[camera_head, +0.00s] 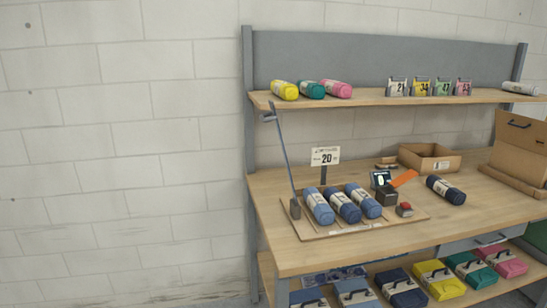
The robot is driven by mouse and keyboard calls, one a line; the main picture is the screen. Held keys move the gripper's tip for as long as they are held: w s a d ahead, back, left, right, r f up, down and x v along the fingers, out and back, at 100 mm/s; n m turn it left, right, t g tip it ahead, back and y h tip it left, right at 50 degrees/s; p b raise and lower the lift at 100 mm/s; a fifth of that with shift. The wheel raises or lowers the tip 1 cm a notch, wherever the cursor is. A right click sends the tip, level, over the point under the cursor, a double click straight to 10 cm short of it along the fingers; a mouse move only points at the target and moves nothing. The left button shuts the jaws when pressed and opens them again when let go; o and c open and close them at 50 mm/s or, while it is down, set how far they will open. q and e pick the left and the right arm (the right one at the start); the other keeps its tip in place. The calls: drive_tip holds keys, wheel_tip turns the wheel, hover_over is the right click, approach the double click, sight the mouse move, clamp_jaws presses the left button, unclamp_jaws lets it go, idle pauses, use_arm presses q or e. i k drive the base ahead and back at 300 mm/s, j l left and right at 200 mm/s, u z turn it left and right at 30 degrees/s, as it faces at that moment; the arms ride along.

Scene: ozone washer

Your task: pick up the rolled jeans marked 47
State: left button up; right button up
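Three rolled jeans lie side by side on a wooden board (345,233): a light blue roll (319,206), a darker blue roll (343,206) and a mid-blue roll (364,201). A dark navy roll (446,190) lies apart to the right on the bench top. Each has a pale label band or end, but the numbers on them are too small to read, so I cannot tell which is marked 47. Neither of my grippers is in view.
A sign reading 20 (326,157) stands behind the board, with a thin rod (283,155) at its left. A small dark device (386,196) with an orange piece (404,178) stands right of the rolls. A cardboard box (430,158) is behind. The upper shelf (375,97) holds coloured rolls and number cards.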

sight(324, 214)
drive_tip(key=i+l, duration=0.85)
drive_tip(key=l, duration=0.15)
